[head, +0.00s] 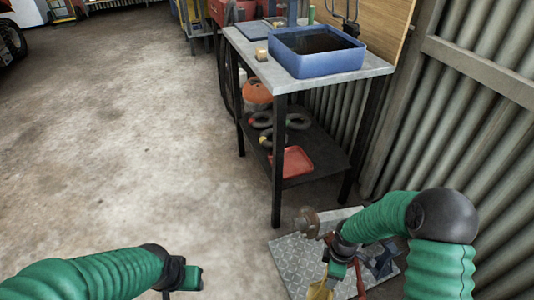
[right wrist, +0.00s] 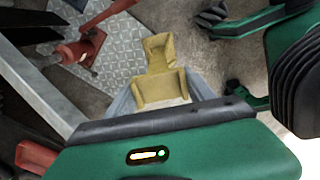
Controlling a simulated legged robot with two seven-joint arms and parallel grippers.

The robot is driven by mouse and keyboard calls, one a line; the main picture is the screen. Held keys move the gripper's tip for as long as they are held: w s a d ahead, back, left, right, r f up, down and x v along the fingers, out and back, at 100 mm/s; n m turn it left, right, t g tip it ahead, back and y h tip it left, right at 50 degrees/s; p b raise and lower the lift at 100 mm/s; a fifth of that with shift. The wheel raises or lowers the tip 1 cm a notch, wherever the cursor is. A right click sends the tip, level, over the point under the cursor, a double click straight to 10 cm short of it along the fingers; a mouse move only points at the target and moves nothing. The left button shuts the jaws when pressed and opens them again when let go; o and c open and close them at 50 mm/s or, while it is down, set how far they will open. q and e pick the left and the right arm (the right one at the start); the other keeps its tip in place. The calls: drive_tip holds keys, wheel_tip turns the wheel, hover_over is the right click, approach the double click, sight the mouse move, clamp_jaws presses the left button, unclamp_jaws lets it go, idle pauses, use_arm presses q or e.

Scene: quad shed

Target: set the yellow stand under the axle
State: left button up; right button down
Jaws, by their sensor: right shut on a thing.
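My right gripper (head: 330,278) is low at the front right, shut on the yellow stand (right wrist: 160,78). In the right wrist view the stand sits between the two grey fingers; in the head view only a sliver of it (head: 318,291) shows at the bottom edge. A grey bar with a rusty round end (head: 308,222), which looks like the axle, lies just beyond the gripper. A grey bar (right wrist: 38,82) also crosses the left of the wrist view, with the stand apart to its right. My left gripper (head: 188,278) is at bottom centre-left, its fingers unclear.
A patterned metal plate (head: 292,262) lies on the floor, with a red jack-like object (right wrist: 82,48) over it. A workbench (head: 258,70) with a blue bin (head: 315,62) stands behind. A corrugated wall (head: 490,110) bounds the right.

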drive_tip(key=r+m, duration=0.2)
drive_tip(key=r, duration=0.1)
drive_tip(key=w+d+r+m, duration=0.1)
drive_tip(key=r+m, duration=0.1)
drive_tip(key=r, duration=0.2)
drive_tip(key=w+d+r+m, duration=0.1)
drive_tip(key=r+m, duration=0.2)
drive_tip(key=shift+r, duration=0.25)
drive_tip(key=s+a+r+m+p, duration=0.1)
drive_tip(key=s+r+m+p, duration=0.1)
drive_tip(key=r+p, duration=1.5)
drive_tip(key=s+a+r+m+p, duration=0.1)
drive_tip(key=r+m+p, duration=0.4)
drive_tip(key=r+p, duration=1.1)
wheel_tip(320, 180, up, 4)
drive_tip(key=shift+s+a+f+p, duration=0.25)
drive_tip(key=shift+s+a+p, duration=0.1)
drive_tip(key=shift+a+p, duration=0.05)
